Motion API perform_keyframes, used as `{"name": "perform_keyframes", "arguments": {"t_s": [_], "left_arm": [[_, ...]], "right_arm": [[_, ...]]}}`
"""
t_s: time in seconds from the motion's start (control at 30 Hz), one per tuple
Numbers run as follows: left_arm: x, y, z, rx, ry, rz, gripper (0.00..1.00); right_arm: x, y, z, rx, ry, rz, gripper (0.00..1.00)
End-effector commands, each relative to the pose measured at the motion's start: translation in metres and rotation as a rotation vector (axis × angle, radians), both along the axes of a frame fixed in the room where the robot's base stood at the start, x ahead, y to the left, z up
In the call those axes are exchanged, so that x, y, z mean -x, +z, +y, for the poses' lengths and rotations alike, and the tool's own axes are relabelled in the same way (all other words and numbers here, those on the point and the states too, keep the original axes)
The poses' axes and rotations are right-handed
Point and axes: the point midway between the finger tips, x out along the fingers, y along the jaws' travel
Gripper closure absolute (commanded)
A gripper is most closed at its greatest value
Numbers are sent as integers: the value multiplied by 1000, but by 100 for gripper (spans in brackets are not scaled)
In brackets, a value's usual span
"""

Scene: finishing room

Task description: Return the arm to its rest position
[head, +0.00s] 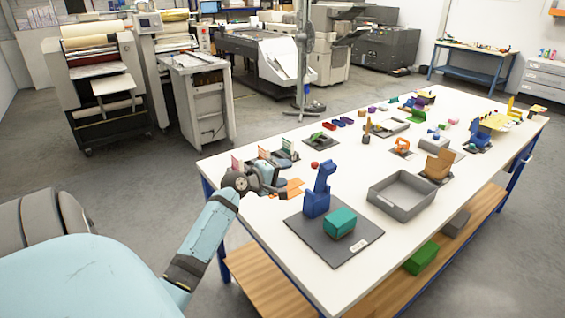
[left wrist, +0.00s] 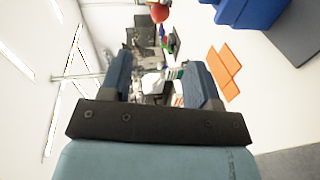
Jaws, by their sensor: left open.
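My left arm comes in from the left in the head view, and its gripper (head: 272,178) is over the table's near left edge. In the left wrist view the two fingers of the gripper (left wrist: 161,78) stand apart with nothing held between them. A blue upright block-like piece (head: 318,192) and a teal box (head: 340,222) stand on a dark grey mat (head: 350,250) to the right of the gripper. An orange flat piece (head: 293,189) lies on the table close to the gripper; it also shows in the left wrist view (left wrist: 224,74). My right gripper is out of view.
The long white table (head: 290,270) carries a grey tray (head: 402,194), a red ball (head: 314,165) and several small coloured items further back. A green box (head: 421,257) sits on the wooden lower shelf. Printing machines (head: 96,80) stand behind. Grey floor is clear left of the table.

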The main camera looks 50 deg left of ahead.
Motion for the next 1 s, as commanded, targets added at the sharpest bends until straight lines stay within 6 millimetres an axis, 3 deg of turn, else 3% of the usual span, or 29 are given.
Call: {"name": "perform_keyframes", "arguments": {"t_s": [0.47, 0.57, 0.67, 0.77, 0.9, 1.0], "left_arm": [[0, -1, -1, -3, -1, 3, 44], [4, -10, -14, -46, -30, 37, 44], [16, -34, -51, -164, -112, 126, 44], [42, -67, -106, -352, -250, 258, 44], [100, -111, -186, -645, -487, 443, 44], [142, -127, -226, -811, -632, 535, 44]], "right_arm": [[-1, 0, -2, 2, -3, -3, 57], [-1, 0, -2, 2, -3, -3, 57], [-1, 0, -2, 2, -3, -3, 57], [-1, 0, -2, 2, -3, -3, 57], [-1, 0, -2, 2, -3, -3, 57], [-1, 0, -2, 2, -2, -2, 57]]}}
